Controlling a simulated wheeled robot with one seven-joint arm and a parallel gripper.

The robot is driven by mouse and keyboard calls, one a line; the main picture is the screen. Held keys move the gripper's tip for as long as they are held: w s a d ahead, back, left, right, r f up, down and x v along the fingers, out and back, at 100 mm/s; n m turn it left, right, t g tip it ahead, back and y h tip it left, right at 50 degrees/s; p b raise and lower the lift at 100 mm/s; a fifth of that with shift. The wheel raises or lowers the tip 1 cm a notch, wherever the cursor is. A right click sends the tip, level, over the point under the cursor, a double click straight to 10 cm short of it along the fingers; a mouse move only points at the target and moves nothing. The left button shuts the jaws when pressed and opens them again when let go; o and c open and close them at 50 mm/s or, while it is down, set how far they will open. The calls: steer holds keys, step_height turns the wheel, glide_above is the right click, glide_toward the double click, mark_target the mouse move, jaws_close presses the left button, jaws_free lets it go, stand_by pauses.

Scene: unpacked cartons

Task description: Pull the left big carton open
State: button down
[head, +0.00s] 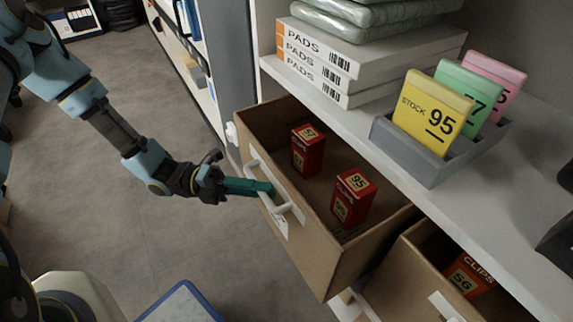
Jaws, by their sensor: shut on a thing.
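The left big carton (326,276) is a brown open-topped box standing partly out from under the shelf. Two red boxes, one farther back (308,150) and one nearer (352,196), stand inside it. A white handle (284,206) sits on a white plate on its front face. My gripper (268,188), with teal fingers, reaches in from the left and is shut on this handle. The exact contact at the fingertips is small in view.
A second carton (385,288) at the right holds a red clips box (470,278). The shelf (480,215) above carries white pads boxes (345,62) and a grey holder (420,158) with coloured cards. The grey floor (150,225) left of the carton is mostly clear. A blue-edged board (183,304) shows at the bottom.

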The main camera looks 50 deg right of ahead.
steer(key=w+a+p, duration=0.2)
steer(key=a, duration=0.5)
steer(key=w+a+p, duration=0.1)
steer(key=w+a, duration=0.1)
steer(key=a, duration=0.5)
steer(key=shift+w+a+p, duration=0.4)
steer(key=c, duration=0.8)
jaws_free()
steer(key=shift+c, duration=0.2)
steer(key=v, duration=1)
steer(key=shift+w+a, duration=0.15)
steer(key=shift+w, duration=0.2)
steer(key=shift+f, duration=0.1)
